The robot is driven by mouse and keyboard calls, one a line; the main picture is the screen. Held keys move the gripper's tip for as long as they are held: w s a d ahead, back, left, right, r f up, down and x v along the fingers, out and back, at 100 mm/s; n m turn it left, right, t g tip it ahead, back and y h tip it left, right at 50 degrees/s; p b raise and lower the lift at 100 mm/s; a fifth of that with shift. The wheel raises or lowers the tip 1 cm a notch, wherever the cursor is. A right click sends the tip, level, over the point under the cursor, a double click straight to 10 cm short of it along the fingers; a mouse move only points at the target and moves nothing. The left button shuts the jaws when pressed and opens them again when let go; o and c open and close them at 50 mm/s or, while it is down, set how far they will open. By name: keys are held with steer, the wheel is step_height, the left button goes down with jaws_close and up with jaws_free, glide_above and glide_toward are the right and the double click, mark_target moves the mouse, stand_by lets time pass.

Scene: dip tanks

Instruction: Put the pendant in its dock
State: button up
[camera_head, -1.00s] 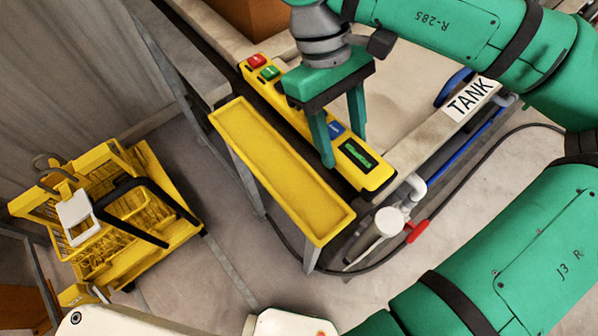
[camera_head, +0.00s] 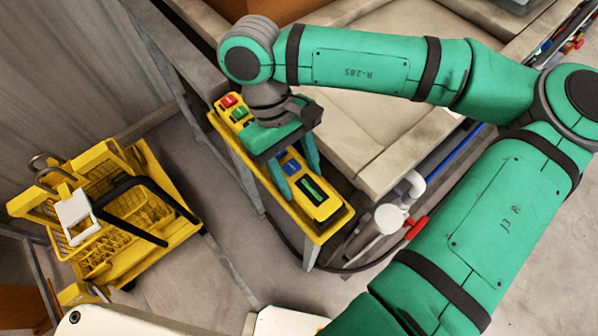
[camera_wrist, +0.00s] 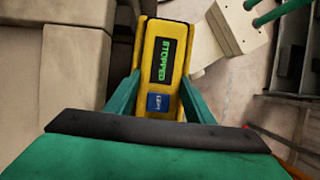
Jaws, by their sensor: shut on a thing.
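The pendant (camera_head: 311,190) is a long yellow box with red, green and blue buttons and a green-lit display. In the wrist view the pendant (camera_wrist: 167,62) reads "STOPPED". My gripper (camera_head: 301,180) is shut on the pendant across its sides, near the blue button. The wrist view shows my gripper's fingers (camera_wrist: 160,88) on either side of it. The dock (camera_head: 316,238) is a long yellow tray on a grey stand. The pendant lies lengthwise within the tray's outline, its rim showing around it. I cannot tell whether it touches the tray floor.
A pale tank edge (camera_head: 385,165) runs right of the tray, with a white pipe fitting and a red valve handle (camera_head: 416,228) near its corner. Floor between cart and tray is clear.

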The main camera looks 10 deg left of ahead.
steer(key=shift+f, duration=0.75)
steer(key=o, duration=1.2)
steer(key=shift+s, duration=0.1)
steer(key=shift+r, duration=0.4)
steer(key=v, duration=1.2)
steer(key=shift+r, duration=0.25)
